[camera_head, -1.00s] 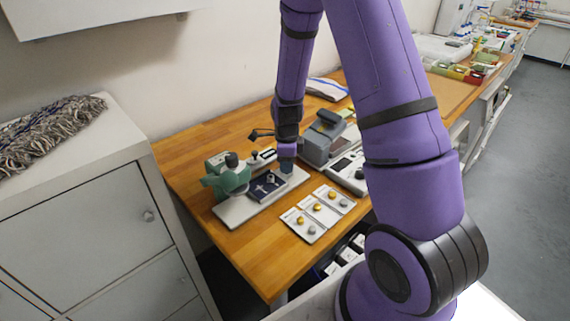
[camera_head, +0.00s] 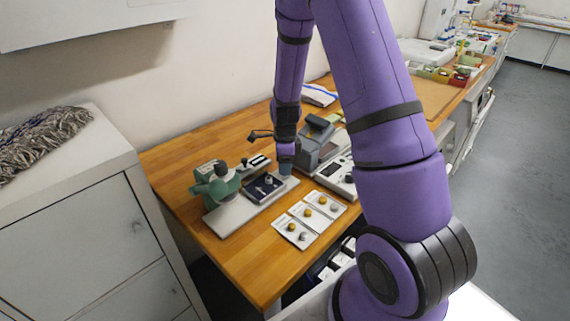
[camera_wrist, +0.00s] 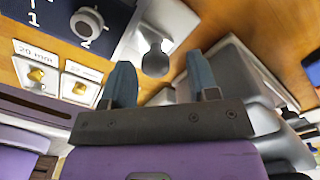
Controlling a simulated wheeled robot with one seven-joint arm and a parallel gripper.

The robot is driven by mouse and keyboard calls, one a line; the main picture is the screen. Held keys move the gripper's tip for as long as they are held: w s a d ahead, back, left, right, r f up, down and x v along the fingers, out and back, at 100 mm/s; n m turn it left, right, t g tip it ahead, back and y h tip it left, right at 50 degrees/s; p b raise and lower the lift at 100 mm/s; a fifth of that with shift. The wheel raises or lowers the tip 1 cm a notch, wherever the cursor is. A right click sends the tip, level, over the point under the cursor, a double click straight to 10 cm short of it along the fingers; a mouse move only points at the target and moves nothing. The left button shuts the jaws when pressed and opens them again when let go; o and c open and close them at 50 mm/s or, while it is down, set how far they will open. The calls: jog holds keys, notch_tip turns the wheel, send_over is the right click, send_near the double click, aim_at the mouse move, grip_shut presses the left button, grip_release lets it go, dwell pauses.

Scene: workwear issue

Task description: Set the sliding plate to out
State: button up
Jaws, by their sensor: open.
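A pale machine base (camera_head: 228,217) on the wooden bench carries a green press-like body (camera_head: 214,182) and a dark blue dial panel (camera_head: 258,193). In the wrist view, the dial panel (camera_wrist: 58,22) shows a round knob and white numerals. Next to it is a light plate (camera_wrist: 176,17) with a grey ball-headed knob (camera_wrist: 155,62), which I take to be the sliding plate. My gripper (camera_head: 286,170) is over the right end of the base. In the wrist view, its two blue fingers (camera_wrist: 160,70) are apart, with the ball knob visible between them. Contact cannot be told, nor the plate's marked position.
Several white cards with yellow and grey knobs (camera_head: 309,215) lie in front of the base. A grey machine (camera_head: 313,145) stands close to the right of my gripper. A grey cabinet (camera_head: 80,215) stands at the left.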

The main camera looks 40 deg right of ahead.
notch_tip(320, 180, up, 10)
jog(key=shift+r, duration=0.25)
dwell(0.6)
jog(key=s+a+r+n+t, duration=0.1)
jog(key=s+a+r+n, duration=0.2)
jog(key=s+r+n, duration=0.4)
jog(key=s+a+r+n+t, duration=0.2)
jog(key=s+a+r+n, duration=0.15)
jog(key=r, duration=0.65)
jog(key=s+a+r+n+t, duration=0.1)
jog(key=s+a+r+n, duration=0.1)
jog(key=s+n, duration=0.5)
jog(key=s+a+r+n+t, duration=0.1)
jog(key=s+a+r+n, duration=0.2)
jog(key=s+r+n, duration=0.2)
jog(key=shift+s+n, duration=1.15)
jog(key=shift+s, duration=0.95)
jog(key=shift+r, duration=0.1)
